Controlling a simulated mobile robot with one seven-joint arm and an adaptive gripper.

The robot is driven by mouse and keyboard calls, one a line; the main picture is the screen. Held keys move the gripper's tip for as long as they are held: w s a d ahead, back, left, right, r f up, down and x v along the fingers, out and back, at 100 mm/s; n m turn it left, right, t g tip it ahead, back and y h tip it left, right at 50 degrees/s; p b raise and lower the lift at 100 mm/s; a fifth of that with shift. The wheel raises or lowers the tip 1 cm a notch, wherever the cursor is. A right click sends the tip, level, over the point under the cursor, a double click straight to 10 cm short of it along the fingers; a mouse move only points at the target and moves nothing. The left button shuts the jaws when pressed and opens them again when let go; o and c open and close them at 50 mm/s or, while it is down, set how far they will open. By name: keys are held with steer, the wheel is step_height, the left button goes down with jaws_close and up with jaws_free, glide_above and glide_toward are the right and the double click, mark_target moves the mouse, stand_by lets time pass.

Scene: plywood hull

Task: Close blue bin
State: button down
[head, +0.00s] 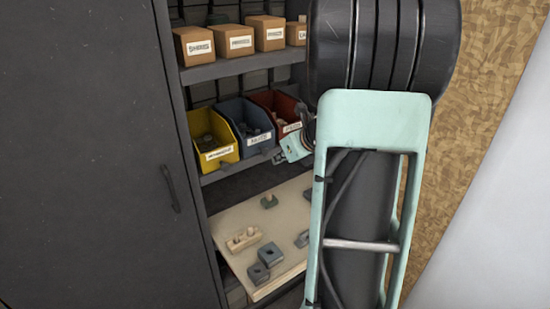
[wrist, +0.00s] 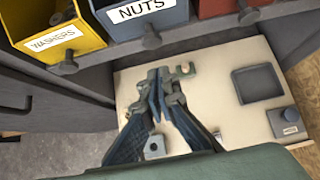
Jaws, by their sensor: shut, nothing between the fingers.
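The blue bin (head: 229,113) labelled NUTS stands on the shelf between the yellow and red bins, its open top showing small parts inside. Its front looks roughly in line with its neighbours; I cannot tell whether it sticks out a little. In the wrist view the blue bin (wrist: 108,5) is at the top, with a dark knob (wrist: 151,38) below its label. My gripper (wrist: 160,78) is shut and empty, below the knob and apart from it in the picture. In the head view my gripper (head: 279,158) is at the right of the blue bin, partly hidden by my arm.
The yellow WASHERS bin (head: 221,153) is left and the red bin (head: 291,128) right. Cardboard boxes (head: 235,41) line the shelf above. A light board (head: 227,222) below carries several small parts. A dark cabinet door (head: 85,150) fills the left side.

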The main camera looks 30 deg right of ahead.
steer(key=p+v, duration=0.1)
steer(key=v, duration=0.9)
steer(key=shift+s, duration=0.15)
